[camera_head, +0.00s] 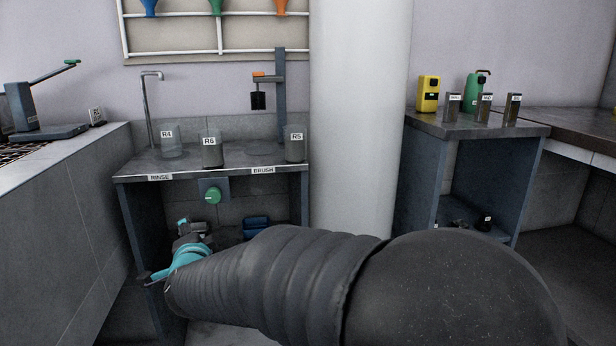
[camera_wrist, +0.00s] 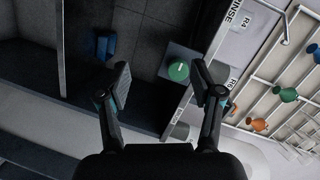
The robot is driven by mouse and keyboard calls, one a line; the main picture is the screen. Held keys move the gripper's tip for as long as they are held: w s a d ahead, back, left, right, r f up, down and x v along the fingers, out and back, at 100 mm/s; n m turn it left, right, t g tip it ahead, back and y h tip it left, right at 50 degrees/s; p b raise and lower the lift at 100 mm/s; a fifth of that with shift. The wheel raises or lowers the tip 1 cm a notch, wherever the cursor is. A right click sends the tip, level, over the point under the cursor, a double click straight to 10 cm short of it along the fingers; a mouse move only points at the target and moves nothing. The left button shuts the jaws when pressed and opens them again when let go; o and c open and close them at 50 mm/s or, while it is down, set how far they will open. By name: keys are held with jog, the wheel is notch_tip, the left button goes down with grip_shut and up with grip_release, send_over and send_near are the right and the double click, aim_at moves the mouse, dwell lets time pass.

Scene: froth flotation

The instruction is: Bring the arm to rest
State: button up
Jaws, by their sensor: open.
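My gripper (camera_wrist: 163,88) is open and empty in the wrist view, its two fingers spread wide apart. In the head view, my arm's dark sleeve reaches from the lower right toward the left, and the gripper end (camera_head: 165,277) is low in front of the rinse bench, partly hidden by the teal wrist part. In the wrist view, the green knob (camera_wrist: 178,70) under the bench shows between the fingers, some way beyond them. The knob also shows in the head view (camera_head: 213,196).
The rinse bench (camera_head: 230,171) carries beakers R4 (camera_head: 172,143), R6 (camera_head: 212,152) and R5 (camera_head: 295,147), with a brush stand (camera_head: 281,100) behind. A white column (camera_head: 360,120) stands to its right. A blue item (camera_head: 256,226) lies low under the bench.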

jog(key=s+a+f+n+g+y, duration=0.2)
jog(key=s+f+n+g, duration=0.2)
jog(key=s+f+n, duration=0.15)
jog(key=s+d+f+n+g+h, duration=0.1)
jog(key=s+d+f+n+g, duration=0.35)
jog(key=s+d, duration=0.3)
jog(key=s+d+r+h+p, duration=0.1)
jog(key=s+d, duration=0.3)
jog(key=d, duration=0.8)
jog(key=s+d+r+h+p, duration=0.1)
jog(key=s+d+r+h, duration=0.2)
jog(key=d, duration=1)
jog(key=s+d+r+h+p, duration=0.1)
jog(key=s+d+r+h, duration=0.2)
jog(key=s+d, duration=0.4)
jog(key=d, duration=0.6)
jog(key=shift+s+g, duration=0.2)
jog(key=shift+g, duration=0.15)
